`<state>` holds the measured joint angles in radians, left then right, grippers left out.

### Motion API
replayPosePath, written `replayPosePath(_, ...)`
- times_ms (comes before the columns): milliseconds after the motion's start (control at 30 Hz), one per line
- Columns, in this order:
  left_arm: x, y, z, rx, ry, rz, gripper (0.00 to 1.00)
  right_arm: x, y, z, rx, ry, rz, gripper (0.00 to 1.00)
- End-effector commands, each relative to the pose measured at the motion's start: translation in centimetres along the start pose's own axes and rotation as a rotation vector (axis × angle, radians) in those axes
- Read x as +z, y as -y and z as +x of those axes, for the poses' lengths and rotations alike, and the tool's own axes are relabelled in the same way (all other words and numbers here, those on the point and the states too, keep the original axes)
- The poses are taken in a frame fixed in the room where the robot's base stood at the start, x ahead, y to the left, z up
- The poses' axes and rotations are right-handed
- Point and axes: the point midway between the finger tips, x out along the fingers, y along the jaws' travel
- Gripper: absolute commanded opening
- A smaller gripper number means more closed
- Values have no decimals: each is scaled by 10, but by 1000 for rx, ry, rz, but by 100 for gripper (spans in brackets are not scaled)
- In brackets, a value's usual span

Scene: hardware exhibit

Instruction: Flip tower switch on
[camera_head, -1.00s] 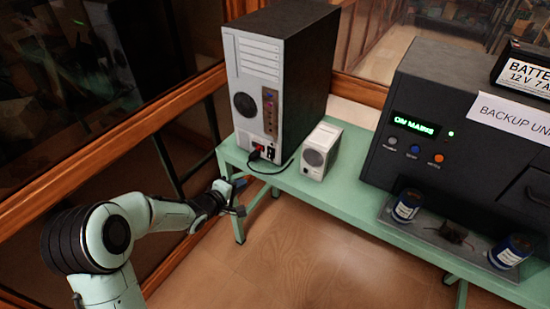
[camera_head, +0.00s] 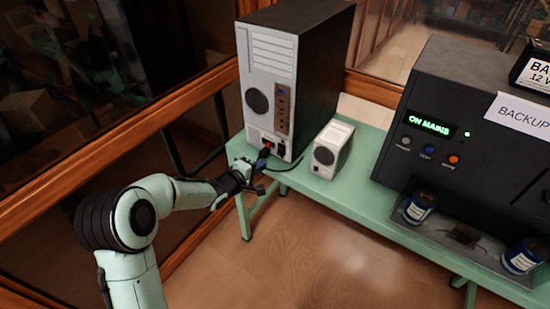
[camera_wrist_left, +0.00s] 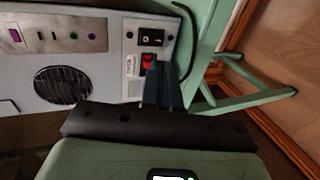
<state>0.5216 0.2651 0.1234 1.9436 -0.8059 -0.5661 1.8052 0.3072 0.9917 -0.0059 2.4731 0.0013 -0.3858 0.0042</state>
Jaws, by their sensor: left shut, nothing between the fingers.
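The computer tower (camera_head: 318,60) stands upright on the green bench, its light grey rear panel facing me. In the left wrist view the panel (camera_wrist_left: 88,88) has a red rocker switch (camera_wrist_left: 148,61) beside a black power socket (camera_wrist_left: 151,37). My left gripper (camera_head: 262,160) is at the lower part of the rear panel. In the left wrist view its closed fingers (camera_wrist_left: 163,85) point at the switch, with the tips very close to it; I cannot tell whether they touch. My right gripper is not in view.
A small white speaker box (camera_head: 332,149) stands right of the tower. A black cable (camera_head: 291,166) runs along the bench (camera_head: 362,188). The dark backup unit (camera_head: 440,110) reads "ON MAINS", with blue cans in front. A wooden-framed glass partition is at the left.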

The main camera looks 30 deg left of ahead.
Motion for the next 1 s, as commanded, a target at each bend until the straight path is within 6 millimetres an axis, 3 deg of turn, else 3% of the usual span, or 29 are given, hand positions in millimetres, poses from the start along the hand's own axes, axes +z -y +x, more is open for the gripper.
replayPosePath(200, 1, 1, 50, -1, 2, 0, 0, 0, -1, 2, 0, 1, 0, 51)
replayPosePath(400, 1, 1, 81, 0, 1, 0, 0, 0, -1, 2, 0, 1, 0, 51)
replayPosePath(600, 0, 0, 94, -1, -1, 0, 0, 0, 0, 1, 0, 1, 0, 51)
replayPosePath(1000, 0, 1, 96, 2, -1, 0, 0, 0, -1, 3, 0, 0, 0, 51)
